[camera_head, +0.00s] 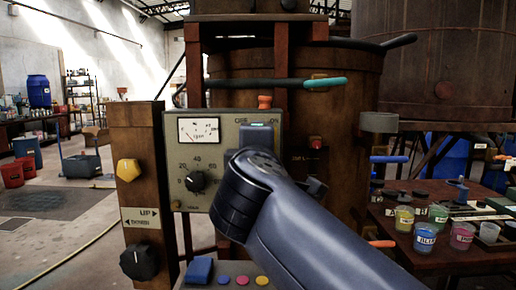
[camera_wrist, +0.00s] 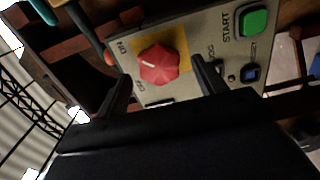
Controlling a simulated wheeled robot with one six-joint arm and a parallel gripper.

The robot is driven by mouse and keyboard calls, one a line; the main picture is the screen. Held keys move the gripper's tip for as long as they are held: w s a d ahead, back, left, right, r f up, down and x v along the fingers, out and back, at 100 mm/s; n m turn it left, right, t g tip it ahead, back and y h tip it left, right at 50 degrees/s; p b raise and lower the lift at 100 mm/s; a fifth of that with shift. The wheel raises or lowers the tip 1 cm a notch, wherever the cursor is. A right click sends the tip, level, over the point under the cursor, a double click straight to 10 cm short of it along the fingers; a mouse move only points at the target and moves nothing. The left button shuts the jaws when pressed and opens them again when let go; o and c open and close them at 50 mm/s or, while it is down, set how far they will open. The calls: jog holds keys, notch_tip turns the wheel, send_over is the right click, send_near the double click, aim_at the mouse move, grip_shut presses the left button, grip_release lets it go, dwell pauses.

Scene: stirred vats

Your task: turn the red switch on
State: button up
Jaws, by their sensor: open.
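The red switch (camera_wrist: 158,66) is a faceted red knob on a yellow square plate, on a grey control panel (camera_wrist: 213,38) with small lettering beside it. My gripper (camera_wrist: 161,70) is open in the wrist view, with one dark finger on each side of the knob. The fingertips are close to the knob; I cannot tell whether they touch it. In the head view the panel (camera_head: 228,125) shows a gauge and a black dial, with OFF and ON lettering at the top. My arm covers the panel's right part there, and the red switch is hidden.
A green START button (camera_wrist: 253,22) and a blue button (camera_wrist: 250,73) are near the switch. An orange knob (camera_head: 264,102) tops the panel. A rusty post (camera_head: 142,190) stands left, and a table with paint pots (camera_head: 425,236) stands right. The floor at left is partly open.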

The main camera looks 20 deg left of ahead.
jog(key=v, duration=0.9)
jog(key=shift+w, duration=0.2)
jog(key=x, duration=1)
jog(key=shift+w, duration=0.3)
jog(key=shift+a, duration=0.15)
jog(key=n+p, duration=1.8)
jog(key=p, duration=0.1)
jog(key=shift+f, duration=0.1)
dwell(1.1)
dwell(0.4)
